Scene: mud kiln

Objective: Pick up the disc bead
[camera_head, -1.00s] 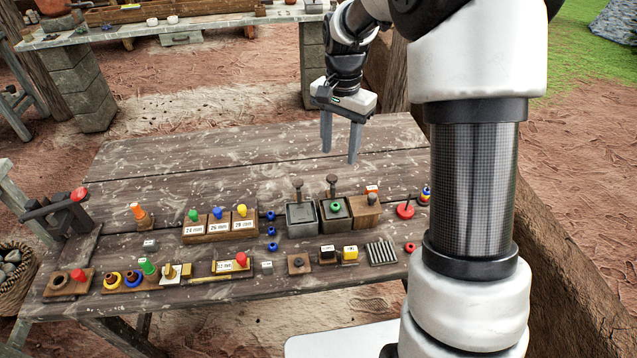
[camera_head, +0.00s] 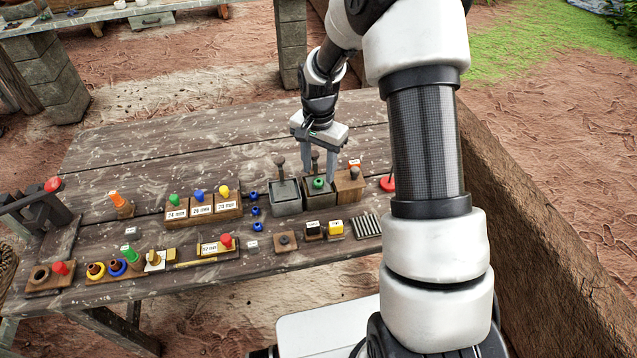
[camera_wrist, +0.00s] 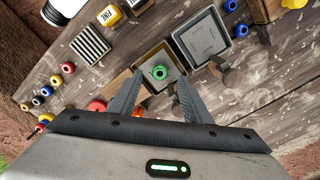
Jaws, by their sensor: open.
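A small green ring-shaped bead (camera_head: 318,183) lies in the middle grey box (camera_head: 320,201). It looks like the disc bead, though several other beads are around. In the wrist view the green bead (camera_wrist: 159,72) shows its round hole, inside the grey-walled box (camera_wrist: 157,58). My gripper (camera_head: 318,179) is open and empty, pointing down over this box. In the wrist view its two fingertips (camera_wrist: 160,77) stand on either side of the bead, apart from it. I cannot tell the exact height of the fingertips above the bead.
A second grey box (camera_head: 286,197) and a wooden block (camera_head: 349,187) flank the middle box closely. Knobbed handles (camera_head: 280,163) rise behind the boxes. Blue beads (camera_head: 255,211) lie to the left, a ridged plate (camera_head: 366,226) in front. The table's back left is clear.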

